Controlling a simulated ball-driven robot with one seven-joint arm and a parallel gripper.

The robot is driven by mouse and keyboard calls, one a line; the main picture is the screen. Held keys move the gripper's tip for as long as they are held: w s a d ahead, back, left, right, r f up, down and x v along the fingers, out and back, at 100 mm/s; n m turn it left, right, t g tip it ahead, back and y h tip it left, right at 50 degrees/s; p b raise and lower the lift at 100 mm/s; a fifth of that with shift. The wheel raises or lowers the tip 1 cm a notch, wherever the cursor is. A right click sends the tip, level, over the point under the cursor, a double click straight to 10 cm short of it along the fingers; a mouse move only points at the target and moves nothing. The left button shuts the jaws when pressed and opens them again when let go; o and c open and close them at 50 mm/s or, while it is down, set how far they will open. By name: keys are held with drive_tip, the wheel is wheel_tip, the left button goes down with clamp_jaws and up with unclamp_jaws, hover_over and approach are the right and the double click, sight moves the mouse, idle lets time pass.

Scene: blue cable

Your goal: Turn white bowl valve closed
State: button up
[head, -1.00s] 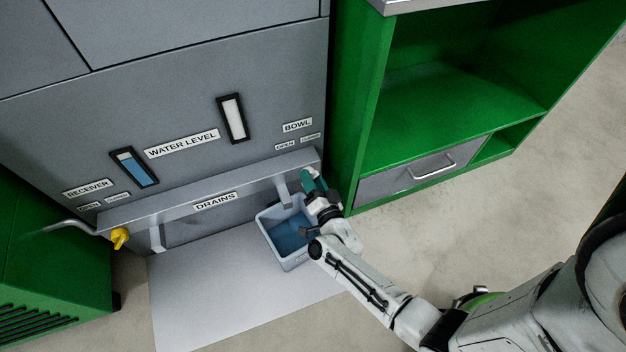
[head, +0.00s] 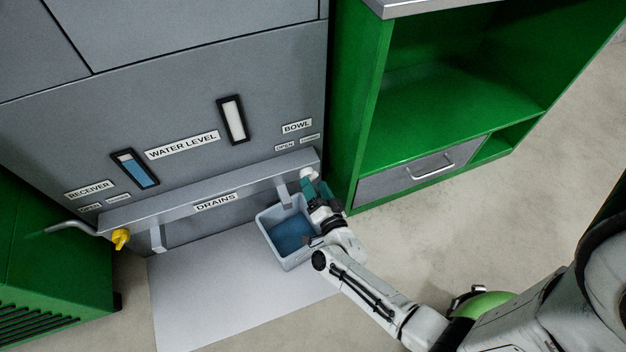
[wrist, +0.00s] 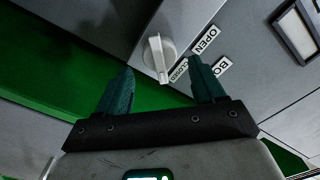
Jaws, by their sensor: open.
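The white bowl valve (wrist: 158,55) is a round knob with a raised grip, on the grey machine beside the OPEN and CLOSED labels. In the wrist view its grip points down, toward the CLOSED label (wrist: 180,70). In the head view the white valve (head: 307,173) shows at the right end of the drain ledge, partly hidden by my gripper. My gripper (wrist: 162,88) has two dark green fingers, open and empty. The valve shows between and beyond the fingertips, apparently apart from them. In the head view my gripper (head: 318,186) is just below and right of the valve.
A blue-grey bin (head: 268,236) with blue water stands under the drain ledge (head: 130,212). A yellow valve (head: 120,238) is at the ledge's left end. A green cabinet (head: 350,130) stands close right of my gripper. Open floor lies to the right.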

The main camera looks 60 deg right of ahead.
drive_tip(key=p+v, duration=0.1)
drive_tip(key=v, duration=0.7)
drive_tip(key=shift+p, duration=0.3)
drive_tip(key=shift+a, duration=0.1)
drive_tip(key=w+a+r+n+g+y, duration=0.3)
drive_tip(key=w+a+n+g+y, duration=0.15)
drive_tip(key=a+n+y, duration=0.7)
drive_tip(key=s+d+r+n+g+h, duration=0.1)
drive_tip(key=s+d+r+n+g, duration=0.1)
drive_tip(key=s+r+g, duration=0.4)
drive_tip(key=s+d+r+n+g+h, duration=0.1)
drive_tip(key=s+d+r+n+g, duration=0.15)
drive_tip(key=s, duration=0.55)
wheel_tip(320, 180, up, 32)
drive_tip(key=g+p, duration=0.1)
drive_tip(key=p, duration=3.1)
drive_tip(key=shift+s+a, duration=0.2)
drive_tip(key=shift+s, duration=0.2)
drive_tip(key=shift+f, duration=0.1)
